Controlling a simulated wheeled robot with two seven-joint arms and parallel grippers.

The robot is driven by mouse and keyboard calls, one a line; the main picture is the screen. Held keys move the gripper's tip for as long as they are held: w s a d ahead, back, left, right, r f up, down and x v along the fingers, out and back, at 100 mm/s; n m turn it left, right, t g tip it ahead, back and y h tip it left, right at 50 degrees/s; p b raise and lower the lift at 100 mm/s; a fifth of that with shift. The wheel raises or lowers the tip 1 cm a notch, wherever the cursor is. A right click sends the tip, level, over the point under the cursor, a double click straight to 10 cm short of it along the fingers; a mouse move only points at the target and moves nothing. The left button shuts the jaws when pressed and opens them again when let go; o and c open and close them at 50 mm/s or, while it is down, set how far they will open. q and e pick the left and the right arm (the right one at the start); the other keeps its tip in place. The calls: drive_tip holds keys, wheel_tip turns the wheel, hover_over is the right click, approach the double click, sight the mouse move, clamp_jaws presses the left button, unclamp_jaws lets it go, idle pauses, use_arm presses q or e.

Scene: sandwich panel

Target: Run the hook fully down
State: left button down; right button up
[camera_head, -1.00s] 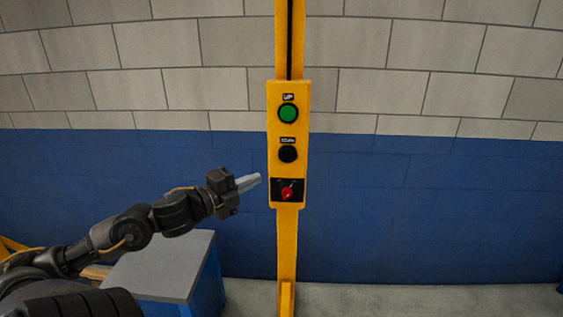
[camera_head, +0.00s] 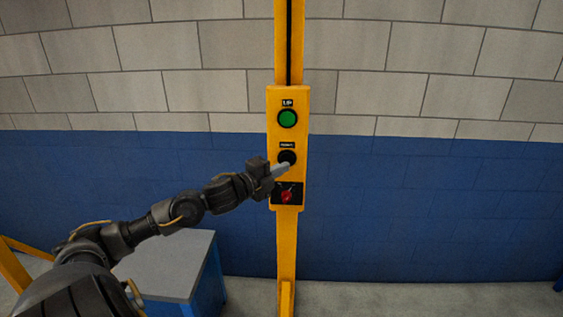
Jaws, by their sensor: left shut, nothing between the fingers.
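A yellow control panel (camera_head: 274,136) hangs on a yellow post in the middle of the view. It carries a green button (camera_head: 287,119) labelled UP, a black button (camera_head: 287,156) below it with a label too blurred to read, and a red knob (camera_head: 286,196) on a black plate at the bottom. My left gripper (camera_head: 286,167) is shut and empty. Its fingertips overlap the lower edge of the black button; I cannot tell whether they touch or press it. My right gripper is not in view. No hook is visible.
A grey-topped blue box (camera_head: 165,265) stands at the lower left, under my left arm. A yellow frame part (camera_head: 12,268) shows at the far left. The blue and grey block wall (camera_head: 430,200) is behind. The floor right of the post (camera_head: 286,245) is clear.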

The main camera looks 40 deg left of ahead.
use_arm(q)
drive_tip(key=shift+w+a+p, duration=0.3)
drive_tip(key=shift+w+a, duration=0.3)
drive_tip(key=shift+w, duration=0.1)
